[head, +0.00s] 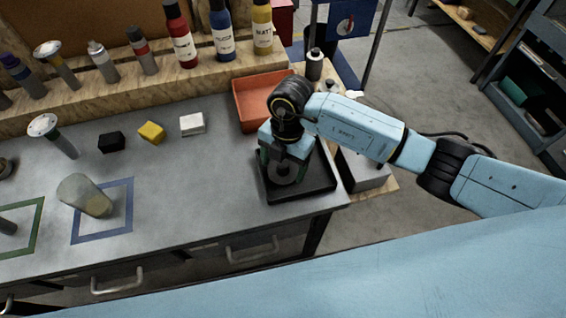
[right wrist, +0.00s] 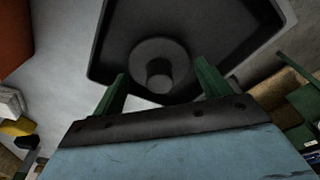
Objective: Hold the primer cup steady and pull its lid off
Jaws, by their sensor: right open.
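A translucent cup (head: 85,197) with yellowish content low in it stands at the blue taped square (head: 131,205) on the bench; no lid shows on it. A grey round lid-like disc with a knob (right wrist: 158,66) lies in the black tray (head: 322,185) at the bench's right end; I take it for the lid. My right gripper (head: 285,168) is over the tray. In the right wrist view its green fingers (right wrist: 160,88) are apart, one toward each side of the disc, with nothing between them gripped. My left gripper is not in view.
An orange bin (head: 243,103) stands behind the tray. Black (head: 111,141), yellow (head: 151,132) and white (head: 192,124) blocks lie mid-bench. A wooden rack (head: 130,95) of bottles and tubes runs along the back. A green taped square (head: 38,225) is at the left. The front middle is clear.

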